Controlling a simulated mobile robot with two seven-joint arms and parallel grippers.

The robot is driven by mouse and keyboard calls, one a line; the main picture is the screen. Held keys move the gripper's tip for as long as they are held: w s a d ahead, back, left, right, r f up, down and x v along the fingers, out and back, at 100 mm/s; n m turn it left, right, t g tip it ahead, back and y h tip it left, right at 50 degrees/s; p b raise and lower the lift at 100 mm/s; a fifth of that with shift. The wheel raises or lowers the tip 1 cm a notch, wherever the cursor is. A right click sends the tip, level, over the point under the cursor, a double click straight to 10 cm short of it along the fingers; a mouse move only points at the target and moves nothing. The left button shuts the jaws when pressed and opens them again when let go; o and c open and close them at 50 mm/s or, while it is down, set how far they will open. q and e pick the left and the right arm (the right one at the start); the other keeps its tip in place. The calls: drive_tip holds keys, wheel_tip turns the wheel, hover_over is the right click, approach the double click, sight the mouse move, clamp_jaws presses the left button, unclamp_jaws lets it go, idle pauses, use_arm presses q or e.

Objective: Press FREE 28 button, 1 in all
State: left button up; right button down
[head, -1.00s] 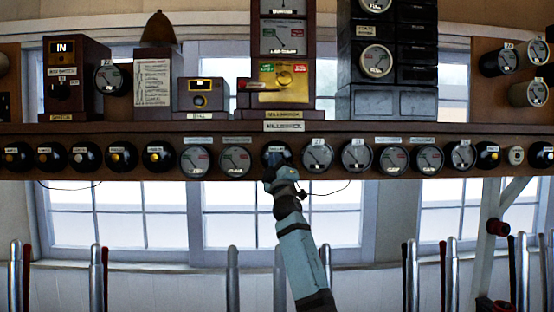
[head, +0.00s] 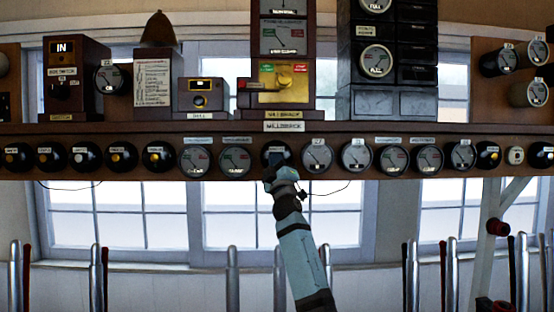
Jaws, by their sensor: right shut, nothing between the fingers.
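My right gripper (head: 276,160) is shut and empty, raised from below to the shelf front. Its fingertips overlap the lower part of a round black button unit (head: 267,153) that sits between two round dials. A small label (head: 276,149) above that unit is too small to read, so I cannot tell from it whether this is FREE 28. The middle of the unit is hidden behind the fingers, and I cannot tell whether they touch it. My left gripper is out of view.
A row of similar black units, such as one with a brass centre (head: 160,156), and dials (head: 236,160) lines the shelf front (head: 100,136). Instrument boxes stand above. Thin dark wires hang below the shelf. Upright metal levers (head: 233,276) stand lower down, with open space between them and the shelf.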

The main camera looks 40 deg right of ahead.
drive_tip(key=shift+w+d, duration=0.1)
idle(0.3)
drive_tip(key=shift+w+d+b, duration=0.2)
drive_tip(key=shift+w+b, duration=0.05)
drive_tip(key=shift+b, duration=0.1)
drive_tip(key=shift+w+d+b, duration=0.3)
drive_tip(key=shift+b, duration=0.05)
idle(0.7)
drive_tip(key=shift+r, duration=0.1)
drive_tip(key=shift+s+a+p, duration=0.5)
drive_tip(key=shift+s+a, duration=0.05)
drive_tip(key=shift+s, duration=0.1)
